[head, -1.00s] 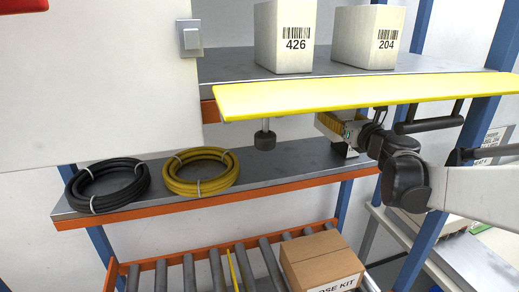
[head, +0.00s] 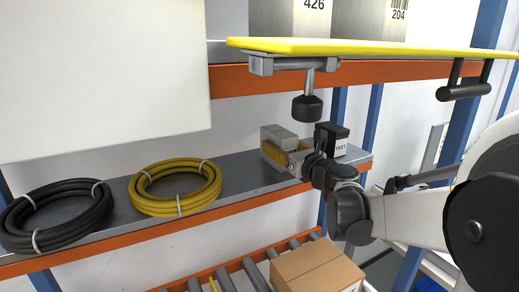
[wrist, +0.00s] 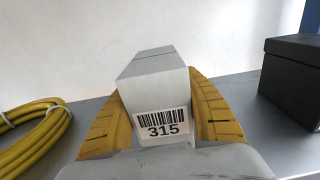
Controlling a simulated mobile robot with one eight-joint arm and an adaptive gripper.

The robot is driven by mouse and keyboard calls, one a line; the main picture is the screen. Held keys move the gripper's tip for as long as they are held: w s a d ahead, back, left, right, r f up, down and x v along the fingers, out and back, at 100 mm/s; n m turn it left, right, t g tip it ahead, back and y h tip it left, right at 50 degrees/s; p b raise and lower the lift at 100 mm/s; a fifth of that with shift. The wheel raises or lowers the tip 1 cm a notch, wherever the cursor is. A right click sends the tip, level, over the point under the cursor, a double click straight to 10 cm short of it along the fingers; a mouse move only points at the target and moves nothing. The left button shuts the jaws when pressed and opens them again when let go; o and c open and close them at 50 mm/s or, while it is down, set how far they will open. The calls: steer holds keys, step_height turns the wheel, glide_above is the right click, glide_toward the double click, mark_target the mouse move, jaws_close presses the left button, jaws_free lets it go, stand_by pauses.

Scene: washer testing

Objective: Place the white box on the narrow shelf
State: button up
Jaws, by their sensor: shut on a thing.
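The white box (wrist: 160,92), labelled 315, sits between the yellow fingers of my gripper (wrist: 162,118) in the wrist view. My gripper is shut on it. In the head view the box (head: 277,137) shows pale grey beyond my gripper (head: 284,152), over the right part of the narrow shelf (head: 238,170). This shelf has a grey top and an orange front edge; its top also shows in the wrist view (wrist: 88,112). The box looks upright. I cannot tell whether its underside touches the shelf.
A dark box (head: 331,138) stands just right of my gripper. A yellow hose coil (head: 178,186) and a black one (head: 55,215) lie to the left, with some bare shelf between. A yellow board (head: 370,48) with a dark knob (head: 307,108) hangs above. Rollers and a cardboard box (head: 315,270) are below.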

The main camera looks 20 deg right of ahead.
steer(key=shift+s+r, duration=0.1)
steer(key=shift+s, duration=0.1)
steer(key=shift+f, duration=0.2)
steer(key=o, duration=1.4)
steer(key=shift+w, duration=0.1)
steer(key=shift+c, duration=0.2)
steer(key=shift+r, duration=0.1)
steer(key=shift+r, duration=0.1)
